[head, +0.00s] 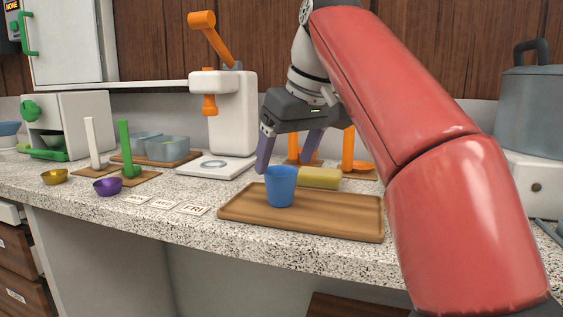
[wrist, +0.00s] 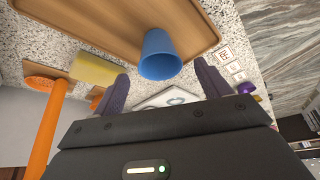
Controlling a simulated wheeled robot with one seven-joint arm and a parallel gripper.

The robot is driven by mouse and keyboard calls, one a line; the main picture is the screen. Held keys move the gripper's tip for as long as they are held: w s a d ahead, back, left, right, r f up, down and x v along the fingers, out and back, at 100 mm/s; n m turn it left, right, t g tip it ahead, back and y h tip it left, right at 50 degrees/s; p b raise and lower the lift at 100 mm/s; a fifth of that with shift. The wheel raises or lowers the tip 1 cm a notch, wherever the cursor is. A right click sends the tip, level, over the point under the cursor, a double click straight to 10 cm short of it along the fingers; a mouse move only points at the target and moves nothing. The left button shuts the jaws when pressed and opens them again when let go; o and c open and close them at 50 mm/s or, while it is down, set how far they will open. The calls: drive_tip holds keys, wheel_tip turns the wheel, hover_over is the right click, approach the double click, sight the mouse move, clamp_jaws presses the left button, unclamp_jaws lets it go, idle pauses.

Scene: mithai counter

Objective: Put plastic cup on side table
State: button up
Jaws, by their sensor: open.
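The blue plastic cup (head: 281,187) stands upright on the wooden tray (head: 340,221) on the speckled counter. It also shows in the wrist view (wrist: 159,56), ahead of the fingertips and between their lines. My gripper (head: 285,160) is open and empty, with its purple-grey fingers pointing down behind and above the cup. In the wrist view the two fingers (wrist: 163,82) are spread wide, one on either side of the cup's near end. I cannot tell any contact between fingers and cup. No side table can be made out in either view.
A yellow block (head: 319,178) lies behind the cup. A white press (head: 226,118) with orange handle stands behind left. A large pot (head: 533,105) stands at right.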

sight(281, 171)
drive_tip(key=shift+o, duration=0.2)
drive_tip(key=shift+p+v, duration=0.35)
drive_tip(key=shift+v, duration=0.65)
drive_tip(key=shift+s+a+r+m+h+p, duration=0.25)
drive_tip(key=shift+a+r+m+p, duration=0.1)
drive_tip(key=shift+m+p, duration=0.25)
drive_tip(key=shift+s+a+r+m+h+p, duration=0.15)
drive_tip(key=shift+a+r+m+h+p, duration=0.15)
drive_tip(key=shift+m+p, duration=0.25)
drive_tip(key=m, duration=0.1)
drive_tip(key=f+m+h, duration=0.1)
drive_tip(key=m, duration=0.1)
drive_tip(key=shift+w+a+f+t+p, duration=0.15)
drive_tip(key=shift+a+f+t+p, duration=0.15)
drive_tip(key=shift+p, duration=0.1)
drive_tip(key=x, duration=0.2)
drive_tip(key=b+x, duration=0.1)
drive_tip(key=x, duration=0.3)
drive_tip(key=shift+w+d, duration=0.25)
drive_tip(key=shift+d, duration=0.1)
drive_tip(key=c, duration=1.1)
drive_tip(key=shift+r, duration=0.15)
